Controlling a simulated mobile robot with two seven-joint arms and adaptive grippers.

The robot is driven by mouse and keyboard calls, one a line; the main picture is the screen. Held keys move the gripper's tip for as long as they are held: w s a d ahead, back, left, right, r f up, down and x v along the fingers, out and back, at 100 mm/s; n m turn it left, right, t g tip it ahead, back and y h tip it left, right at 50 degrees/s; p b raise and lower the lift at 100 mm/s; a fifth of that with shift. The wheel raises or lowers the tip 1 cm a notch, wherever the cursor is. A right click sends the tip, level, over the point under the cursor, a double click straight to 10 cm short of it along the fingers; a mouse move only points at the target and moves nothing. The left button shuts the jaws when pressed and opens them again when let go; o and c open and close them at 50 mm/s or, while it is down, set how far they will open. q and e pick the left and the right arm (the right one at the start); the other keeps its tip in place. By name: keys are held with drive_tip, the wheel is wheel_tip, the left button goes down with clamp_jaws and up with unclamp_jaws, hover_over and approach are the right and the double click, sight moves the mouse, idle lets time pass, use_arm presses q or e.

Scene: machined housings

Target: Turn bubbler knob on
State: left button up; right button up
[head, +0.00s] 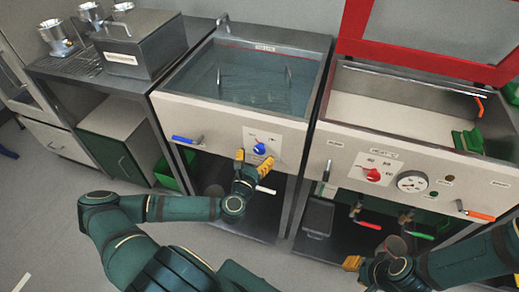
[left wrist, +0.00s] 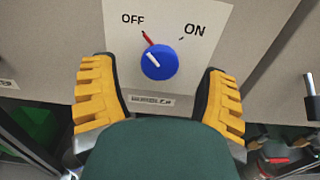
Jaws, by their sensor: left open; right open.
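The bubbler knob (head: 259,149) is a round blue knob on a white plate on the front of the water-filled tank. In the left wrist view the blue knob (left wrist: 160,62) has a white line pointing up and left, toward the red mark beside OFF. ON is printed at the upper right and a "BUBBLER" label sits below. My left gripper (head: 254,160) is open, with its yellow fingers on either side of the knob and a gap to it on each side. My right gripper (head: 354,262) is low at the right, partly hidden by its own arm.
A blue-handled valve (head: 187,140) sits left of the knob on the same panel. The right tank's panel has a red knob (head: 373,174) and a gauge (head: 411,181). Red-handled (head: 366,222) and green-handled (head: 418,235) valves are below it. A grey box (head: 140,45) stands on the left counter.

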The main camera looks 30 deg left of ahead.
sight(259, 150)
use_arm(q)
drive_tip(key=shift+x, duration=1.85)
drive_tip(key=c, duration=1.2)
